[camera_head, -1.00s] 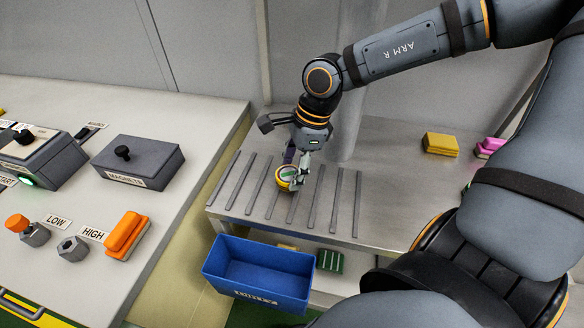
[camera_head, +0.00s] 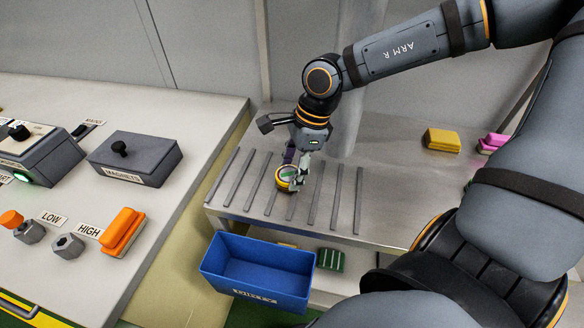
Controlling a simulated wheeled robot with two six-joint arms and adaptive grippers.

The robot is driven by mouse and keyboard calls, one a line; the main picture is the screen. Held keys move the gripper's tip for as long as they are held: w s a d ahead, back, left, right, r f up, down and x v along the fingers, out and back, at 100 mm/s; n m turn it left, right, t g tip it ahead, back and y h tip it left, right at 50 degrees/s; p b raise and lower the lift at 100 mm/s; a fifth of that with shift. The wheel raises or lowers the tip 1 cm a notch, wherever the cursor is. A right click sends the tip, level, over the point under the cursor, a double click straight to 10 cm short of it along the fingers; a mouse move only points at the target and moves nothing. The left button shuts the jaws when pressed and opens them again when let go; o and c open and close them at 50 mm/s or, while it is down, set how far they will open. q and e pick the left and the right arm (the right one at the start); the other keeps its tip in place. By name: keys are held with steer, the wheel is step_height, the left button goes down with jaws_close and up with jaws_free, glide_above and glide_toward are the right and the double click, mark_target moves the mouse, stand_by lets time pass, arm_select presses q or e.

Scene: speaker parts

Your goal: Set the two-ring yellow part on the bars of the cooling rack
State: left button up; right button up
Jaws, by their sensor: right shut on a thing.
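The yellow part (camera_head: 286,184) is a small round yellow piece with a pale and green top; its rings cannot be told apart. My right gripper (camera_head: 294,172) points down and is shut on it, over the middle bars of the cooling rack (camera_head: 230,178). The rack is a row of several dark parallel bars on a metal table. The part is at or just above the bars; I cannot tell whether it touches them. The gripper hides part of the rack behind it. My left gripper is not in view.
A blue bin (camera_head: 258,272) stands below the table's front edge. A yellow block (camera_head: 442,140) and a pink block (camera_head: 492,143) lie on the table at right. A grey magnets box (camera_head: 137,160) and an orange block (camera_head: 123,232) sit on the left bench.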

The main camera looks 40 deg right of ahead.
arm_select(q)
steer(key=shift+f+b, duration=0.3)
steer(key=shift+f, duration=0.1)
arm_select(e)
steer(key=shift+f, duration=0.3)
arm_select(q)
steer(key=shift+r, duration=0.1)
arm_select(e)
steer(key=o, duration=1.6)
steer(key=shift+r, duration=0.1)
steer(key=shift+o, duration=0.2)
